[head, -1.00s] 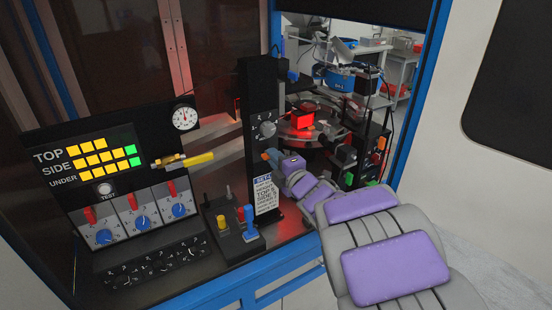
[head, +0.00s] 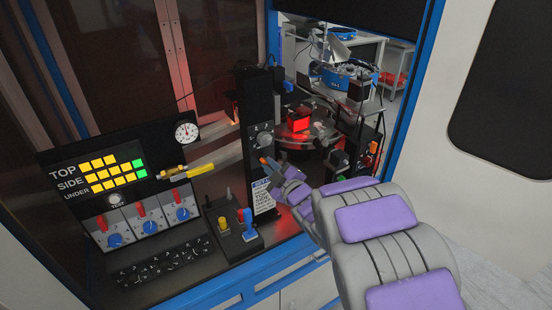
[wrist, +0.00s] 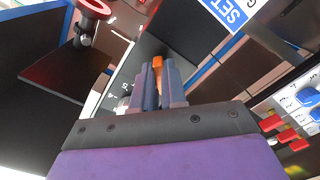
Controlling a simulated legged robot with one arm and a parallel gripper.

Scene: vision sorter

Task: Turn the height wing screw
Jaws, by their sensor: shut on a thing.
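The black upright column (head: 256,100) stands in the middle of the head view, with a grey round knob and dial marks (head: 263,139) on its face. Just below the knob is a small orange piece (head: 263,160), which I take to be the height wing screw. My gripper (head: 271,165) is at this piece, its blue-grey fingers close together. In the wrist view the orange piece (wrist: 157,62) shows between the fingertips of my gripper (wrist: 158,80), which is shut on it. The fingers hide most of the screw, so its turn angle cannot be told.
A control panel (head: 97,172) with yellow and green lights, red switches and blue knobs stands at the left. A small joystick box (head: 236,240) stands below the column. A glowing red block (head: 299,121) sits on the round table behind. Blue frame posts (head: 413,95) bound the opening.

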